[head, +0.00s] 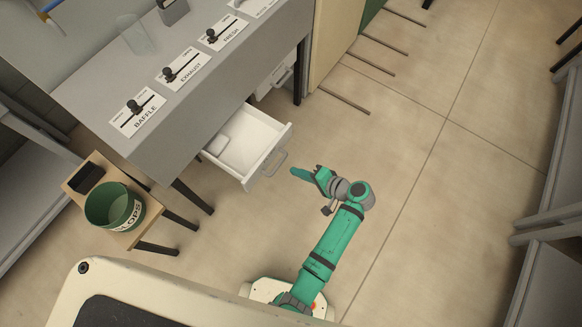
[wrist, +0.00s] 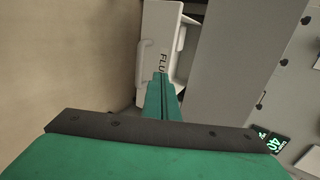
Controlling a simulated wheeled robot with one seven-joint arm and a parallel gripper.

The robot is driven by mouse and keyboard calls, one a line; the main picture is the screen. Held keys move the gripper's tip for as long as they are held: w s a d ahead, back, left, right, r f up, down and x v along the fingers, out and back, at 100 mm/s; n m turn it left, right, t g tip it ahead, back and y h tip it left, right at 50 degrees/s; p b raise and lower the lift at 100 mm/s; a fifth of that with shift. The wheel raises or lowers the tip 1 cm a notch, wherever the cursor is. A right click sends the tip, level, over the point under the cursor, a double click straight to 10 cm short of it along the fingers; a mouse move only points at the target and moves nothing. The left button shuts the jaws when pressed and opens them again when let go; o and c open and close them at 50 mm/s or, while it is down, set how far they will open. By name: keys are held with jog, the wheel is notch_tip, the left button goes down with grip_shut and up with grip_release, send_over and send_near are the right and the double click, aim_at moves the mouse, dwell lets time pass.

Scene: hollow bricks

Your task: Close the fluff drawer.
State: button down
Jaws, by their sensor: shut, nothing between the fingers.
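The fluff drawer (head: 248,148) is white and stands pulled out from under the grey counter in the head view. A pale block-like thing lies inside it, towards the back. Its front has a grey bar handle (head: 268,165). In the wrist view the drawer front (wrist: 158,45) shows part of its label, "FLU", and a white handle (wrist: 146,62). My gripper (head: 293,172) is shut and empty, just right of the handle in the head view. I cannot tell whether it touches the drawer. In the wrist view the shut fingers (wrist: 160,80) overlap the lower part of the front.
The grey counter (head: 215,85) carries sliders labelled BAFFLE, EXHAUST and FRESH. Another white drawer (head: 275,78) sits under it, further back. A green SLOPS bucket (head: 114,206) stands on a small wooden stool (head: 150,213) at left. The floor (head: 425,190) right of my arm is clear.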

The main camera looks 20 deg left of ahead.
send_near(266, 158)
jog(key=x, duration=0.5)
jog(key=shift+s+d+f, duration=0.2)
jog(key=shift+s+f, duration=0.05)
jog(key=shift+f, duration=0.15)
jog(key=shift+w+a, duration=0.25)
jog(key=shift+a, duration=0.35)
jog(key=shift+w, duration=0.15)
